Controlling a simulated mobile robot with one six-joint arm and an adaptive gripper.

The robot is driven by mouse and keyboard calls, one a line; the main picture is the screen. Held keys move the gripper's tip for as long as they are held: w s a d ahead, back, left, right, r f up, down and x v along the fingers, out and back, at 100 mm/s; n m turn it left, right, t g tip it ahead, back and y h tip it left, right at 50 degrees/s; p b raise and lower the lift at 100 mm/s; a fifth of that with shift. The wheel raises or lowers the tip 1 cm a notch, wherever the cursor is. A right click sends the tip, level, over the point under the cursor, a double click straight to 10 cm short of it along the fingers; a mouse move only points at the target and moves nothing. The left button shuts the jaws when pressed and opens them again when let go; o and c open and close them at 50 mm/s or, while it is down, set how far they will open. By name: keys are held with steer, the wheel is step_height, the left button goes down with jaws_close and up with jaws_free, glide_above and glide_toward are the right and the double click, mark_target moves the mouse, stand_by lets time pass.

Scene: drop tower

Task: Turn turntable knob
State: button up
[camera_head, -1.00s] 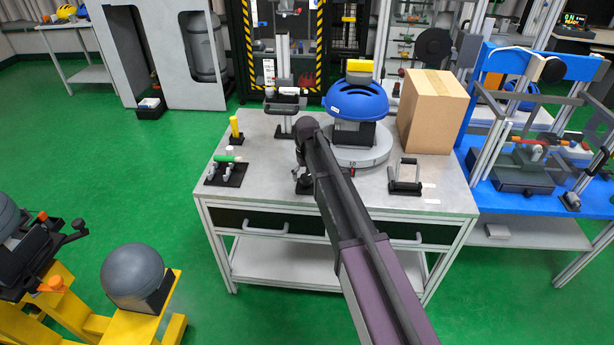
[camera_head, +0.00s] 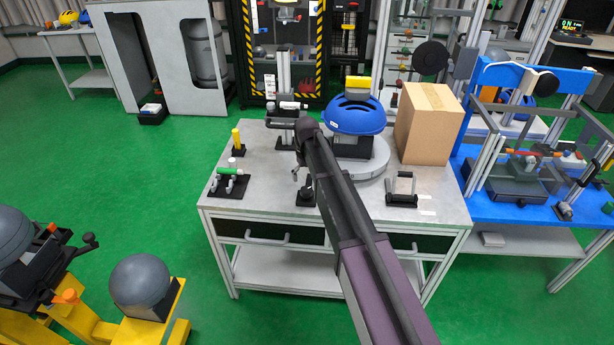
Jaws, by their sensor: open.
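The round light-grey turntable (camera_head: 374,165) sits on the grey workbench (camera_head: 262,150). A blue helmet (camera_head: 356,116) rests on a dark block on it, with a yellow block (camera_head: 357,82) on top. My arm crosses the front left of the turntable. The knob cannot be made out; the arm may hide it. My gripper (camera_head: 298,172) shows only in small part, left of my arm and left of the turntable. It appears open and empty, apart from the turntable; most of it is hidden.
A cardboard box (camera_head: 430,122) stands right of the turntable. A black tray with a handle (camera_head: 402,190) lies at the front right. A dark pad with a green-handled tool (camera_head: 229,183) and a yellow cylinder (camera_head: 237,140) are at left. Green floor (camera_head: 130,190) is clear left of the bench.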

mark_target(307, 190)
step_height(307, 190, up, 7)
steer(key=p, duration=0.6)
steer(key=shift+p, duration=0.4)
steer(key=shift+r, duration=0.1)
steer(key=shift+s, duration=0.1)
stand_by(0.3)
steer(key=s+d+m, duration=0.5)
steer(key=s+d, duration=1.8)
steer(key=s, duration=0.2)
steer(key=shift+s, duration=0.25)
steer(key=shift+d, duration=0.1)
